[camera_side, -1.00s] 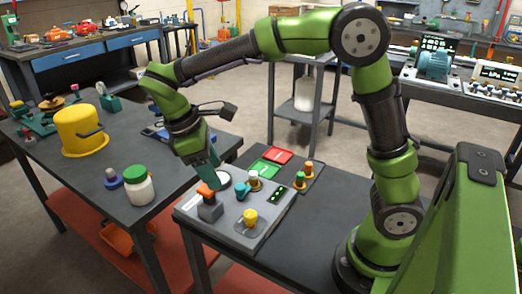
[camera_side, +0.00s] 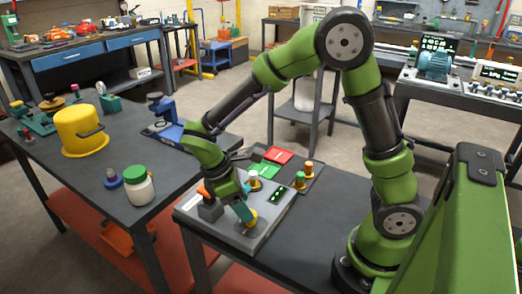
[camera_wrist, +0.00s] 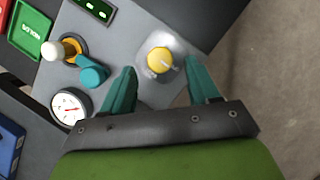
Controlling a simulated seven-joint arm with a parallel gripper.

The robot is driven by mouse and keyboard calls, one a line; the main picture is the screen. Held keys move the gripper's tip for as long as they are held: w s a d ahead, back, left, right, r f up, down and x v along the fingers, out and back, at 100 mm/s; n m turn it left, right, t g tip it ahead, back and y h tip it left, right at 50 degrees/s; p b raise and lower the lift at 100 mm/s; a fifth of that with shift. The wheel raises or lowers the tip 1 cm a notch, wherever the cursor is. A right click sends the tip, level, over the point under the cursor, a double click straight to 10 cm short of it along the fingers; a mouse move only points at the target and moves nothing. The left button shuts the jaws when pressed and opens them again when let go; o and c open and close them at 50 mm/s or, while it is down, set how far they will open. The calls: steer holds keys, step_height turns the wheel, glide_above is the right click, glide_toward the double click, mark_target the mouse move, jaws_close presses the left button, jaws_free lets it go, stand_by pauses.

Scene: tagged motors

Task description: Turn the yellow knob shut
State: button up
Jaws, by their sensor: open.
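The yellow knob (camera_wrist: 160,61) sits on a pale plate on the grey control panel (camera_wrist: 135,25), with a light pointer mark on its top. In the side view the yellow knob (camera_side: 250,216) shows just beyond the fingertips, partly hidden by them. My gripper (camera_wrist: 163,76) is open, with one teal finger to each side of the knob in the wrist view and the knob a little ahead of the tips. In the side view my gripper (camera_side: 246,212) points down over the front of the panel. I cannot tell whether a finger touches the knob.
On the panel, a teal knob (camera_wrist: 92,72), a white-topped knob (camera_wrist: 54,50) and a dial gauge (camera_wrist: 69,108) lie left of the fingers. An orange-topped switch (camera_side: 207,198) stands beside the gripper. Green (camera_side: 263,170) and red (camera_side: 279,155) trays lie behind the panel.

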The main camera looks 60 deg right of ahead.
steer(key=shift+x, duration=1.55)
steer(key=c, duration=1)
